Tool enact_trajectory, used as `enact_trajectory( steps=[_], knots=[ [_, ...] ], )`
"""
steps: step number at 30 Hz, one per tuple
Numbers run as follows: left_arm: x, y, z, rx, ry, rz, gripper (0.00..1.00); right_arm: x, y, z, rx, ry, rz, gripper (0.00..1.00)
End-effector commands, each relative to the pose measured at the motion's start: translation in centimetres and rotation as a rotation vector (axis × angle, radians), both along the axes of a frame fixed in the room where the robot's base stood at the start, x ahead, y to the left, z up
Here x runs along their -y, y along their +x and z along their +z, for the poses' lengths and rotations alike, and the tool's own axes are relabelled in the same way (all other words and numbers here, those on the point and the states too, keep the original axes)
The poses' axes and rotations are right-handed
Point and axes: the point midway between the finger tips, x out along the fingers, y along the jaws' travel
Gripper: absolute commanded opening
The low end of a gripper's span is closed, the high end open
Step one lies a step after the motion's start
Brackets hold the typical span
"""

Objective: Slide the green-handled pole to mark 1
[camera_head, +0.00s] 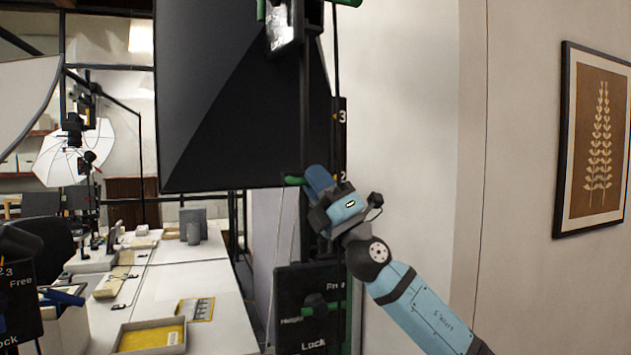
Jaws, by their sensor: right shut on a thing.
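The pole (336,60) stands upright in front of the pale wall, beside a dark scale strip (340,140). The strip shows a 3 with an orange pointer and, lower, a 2 partly hidden by my right gripper. I cannot see a 1. A green handle (294,181) sticks out to the left of my right gripper (318,186). That gripper is shut on the handle, close to the height of the 2, and hides most of it. Below is a dark lock panel (288,290) reading Free, Height and Lock, with a green lever (322,309). My left gripper is out of view.
A large black panel (235,110) hangs left of the pole. White tables (200,270) with a yellow-lined tray (122,348) and boxes stretch away at left. Another dark lock panel (22,290) stands at the left edge. A framed picture (598,140) hangs on the right wall.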

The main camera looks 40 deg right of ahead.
Motion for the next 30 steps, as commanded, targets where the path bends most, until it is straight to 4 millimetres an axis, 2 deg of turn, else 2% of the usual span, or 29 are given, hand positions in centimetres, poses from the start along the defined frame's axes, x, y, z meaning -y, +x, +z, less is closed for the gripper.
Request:
enact_trajectory(
  steps=[5,12,16,21,30],
  knots=[
    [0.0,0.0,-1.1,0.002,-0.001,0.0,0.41,0.0,0.0,-1.3,-0.001,0.001,0.001,0.0],
    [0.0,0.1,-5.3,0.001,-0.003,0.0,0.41,-0.1,0.0,-5.9,-0.003,0.002,0.002,0.0],
    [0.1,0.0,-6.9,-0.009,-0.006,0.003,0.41,-0.1,0.0,-7.6,-0.002,0.001,0.003,0.0],
    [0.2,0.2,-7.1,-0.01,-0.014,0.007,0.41,-0.1,0.0,-8.4,-0.002,-0.001,0.002,0.0],
    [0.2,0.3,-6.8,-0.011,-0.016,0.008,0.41,0.0,0.0,-8.3,0.0,-0.002,0.001,0.0]
  ],
)
